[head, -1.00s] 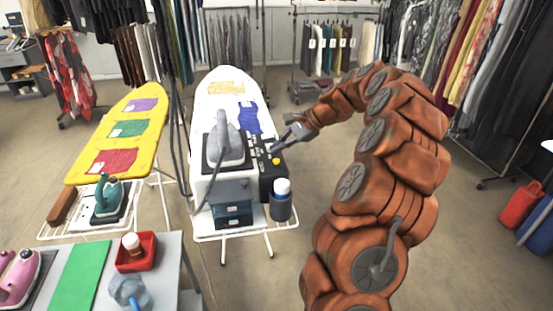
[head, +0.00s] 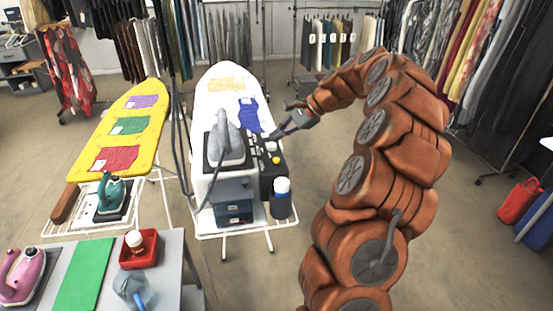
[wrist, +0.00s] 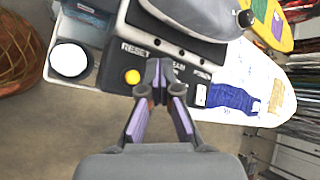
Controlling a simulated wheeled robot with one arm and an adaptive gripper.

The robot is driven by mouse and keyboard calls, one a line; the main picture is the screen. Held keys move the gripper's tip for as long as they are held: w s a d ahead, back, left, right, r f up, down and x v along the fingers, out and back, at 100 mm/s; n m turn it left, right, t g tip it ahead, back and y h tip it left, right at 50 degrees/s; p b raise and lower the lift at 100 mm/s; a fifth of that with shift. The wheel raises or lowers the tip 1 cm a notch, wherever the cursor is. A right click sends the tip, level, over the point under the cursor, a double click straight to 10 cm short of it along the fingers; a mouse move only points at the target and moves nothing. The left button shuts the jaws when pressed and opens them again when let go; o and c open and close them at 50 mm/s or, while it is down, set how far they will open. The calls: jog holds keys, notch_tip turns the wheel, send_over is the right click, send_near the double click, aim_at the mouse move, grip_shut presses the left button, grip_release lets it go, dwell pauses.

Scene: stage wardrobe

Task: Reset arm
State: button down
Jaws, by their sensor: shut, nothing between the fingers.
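My gripper (head: 283,131) is shut and empty. In the head view it hangs over the right edge of the white ironing board, just beyond the black control panel (head: 266,183). In the wrist view its closed purple-sided fingers (wrist: 158,72) point at the black panel (wrist: 105,72), which reads RESET at its left, with STEAM and POWER partly visible. A yellow button (wrist: 132,76) sits below RESET, left of the fingertips; it also shows in the head view (head: 276,160). The fingers hide part of the panel, and I cannot tell whether they touch it.
A grey iron (head: 226,140) stands on the station beside the panel. A blue cloth (head: 249,114) lies on the white board (head: 214,88).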

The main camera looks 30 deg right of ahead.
dwell(0.3)
jog(key=s+a+n+g, duration=0.2)
jog(key=s+a+n, duration=0.15)
jog(key=a, duration=0.45)
jog(key=s+a+r+n+g+h, duration=0.1)
jog(key=s+a+n, duration=0.2)
jog(key=s+a, duration=0.3)
jog(key=s+a+n+g, duration=0.2)
jog(key=s+a+n, duration=0.1)
jog(key=a, duration=0.6)
jog(key=s+f+n+g+h, duration=0.1)
jog(key=s+f+n+h, duration=0.2)
jog(key=s, duration=0.9)
jog(key=s+a+f+n+g+h, duration=0.1)
jog(key=s+f+n+h, duration=0.2)
jog(key=s, duration=1)
jog(key=shift+a+f+n+g, duration=0.25)
jog(key=shift+f+n+g, duration=0.15)
jog(key=shift+n, duration=0.45)
jog(key=shift+w, duration=0.1)
